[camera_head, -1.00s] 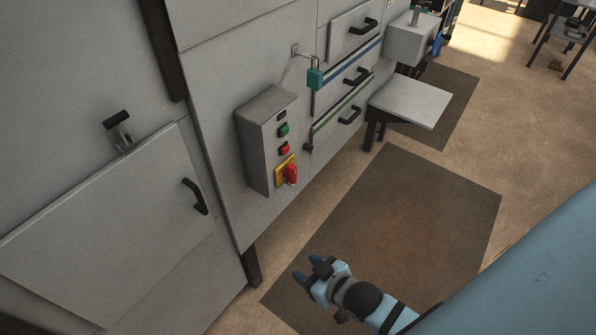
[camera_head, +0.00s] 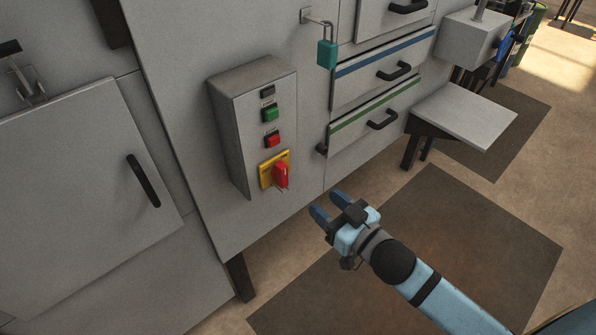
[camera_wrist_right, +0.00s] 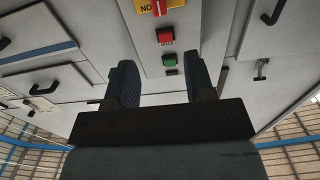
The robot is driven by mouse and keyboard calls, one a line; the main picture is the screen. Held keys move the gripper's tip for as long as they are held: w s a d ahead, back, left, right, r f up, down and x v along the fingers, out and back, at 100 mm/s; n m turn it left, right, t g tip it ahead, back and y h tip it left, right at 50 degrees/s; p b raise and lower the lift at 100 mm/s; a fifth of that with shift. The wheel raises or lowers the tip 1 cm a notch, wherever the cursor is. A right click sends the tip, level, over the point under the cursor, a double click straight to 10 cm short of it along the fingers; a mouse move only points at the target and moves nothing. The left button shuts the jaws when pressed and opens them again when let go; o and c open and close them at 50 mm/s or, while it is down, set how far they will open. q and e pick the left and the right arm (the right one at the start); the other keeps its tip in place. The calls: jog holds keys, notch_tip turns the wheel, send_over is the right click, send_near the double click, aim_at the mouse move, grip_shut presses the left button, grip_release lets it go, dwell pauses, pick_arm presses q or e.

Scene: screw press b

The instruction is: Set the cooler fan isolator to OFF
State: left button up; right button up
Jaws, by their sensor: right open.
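The cooler fan isolator is a red rotary handle (camera_head: 281,175) on a yellow plate (camera_head: 266,171), low on the front of a grey control box (camera_head: 233,131). The plate's wording is too small to read in the head view. In the right wrist view the red handle (camera_wrist_right: 159,7) and yellow plate (camera_wrist_right: 176,3) show at the top edge, partly cut off. My right gripper (camera_head: 328,207) is open and empty, right of and below the handle, apart from it. In the right wrist view its two fingers (camera_wrist_right: 160,84) stand apart below the box's buttons. My left gripper is not in view.
Above the handle are a red button (camera_head: 272,140) and a green button (camera_head: 270,114). A teal padlock (camera_head: 327,54) hangs to the upper right. Drawers with black handles (camera_head: 393,71) and a grey shelf (camera_head: 465,116) lie right. A cabinet door (camera_head: 75,195) is left.

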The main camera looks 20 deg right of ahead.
aim_at(285, 168)
jog(key=x, duration=1.4)
jog(key=shift+s, duration=0.1)
grip_shut()
